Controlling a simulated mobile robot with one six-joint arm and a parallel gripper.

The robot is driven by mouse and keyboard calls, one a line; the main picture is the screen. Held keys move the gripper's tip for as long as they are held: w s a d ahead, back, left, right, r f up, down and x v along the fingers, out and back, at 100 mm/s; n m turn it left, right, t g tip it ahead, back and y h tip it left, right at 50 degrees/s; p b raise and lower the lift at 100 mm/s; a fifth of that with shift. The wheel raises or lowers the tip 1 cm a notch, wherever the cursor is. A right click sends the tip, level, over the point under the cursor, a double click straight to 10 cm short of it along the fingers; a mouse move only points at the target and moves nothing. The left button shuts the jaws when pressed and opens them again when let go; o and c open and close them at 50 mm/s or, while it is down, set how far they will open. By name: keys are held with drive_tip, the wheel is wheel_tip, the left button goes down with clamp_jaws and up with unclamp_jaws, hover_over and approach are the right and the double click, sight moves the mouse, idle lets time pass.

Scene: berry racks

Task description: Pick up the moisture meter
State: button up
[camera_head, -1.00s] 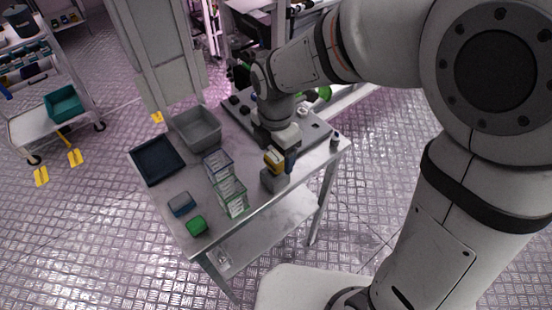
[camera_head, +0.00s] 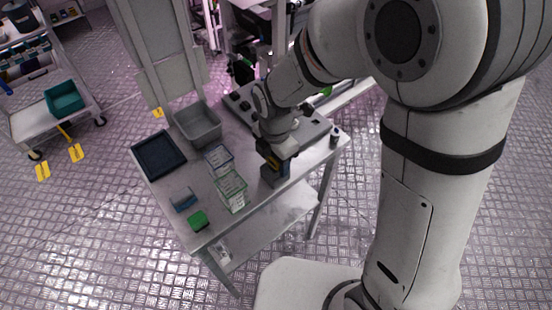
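A small dark and yellow device (camera_head: 272,163), which looks like the moisture meter, stands upright at a grey block-shaped holder (camera_head: 275,181) near the front right edge of the metal table. My gripper (camera_head: 277,154) points down right at the device, over the holder. The gripper's dark fingers overlap the device, and its body hides part of it. The fingers are too small and dark to show whether they are open or closed on it.
The table (camera_head: 255,206) also bears a dark tray (camera_head: 158,156), a grey bin (camera_head: 198,124), clear boxes (camera_head: 230,190), a blue-grey box (camera_head: 183,199), a green block (camera_head: 198,221) and a small dark bottle (camera_head: 335,136). A grey panel (camera_head: 302,135) lies behind the gripper.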

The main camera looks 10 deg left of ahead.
drive_tip(key=c, duration=0.6)
drive_tip(key=shift+c, duration=0.2)
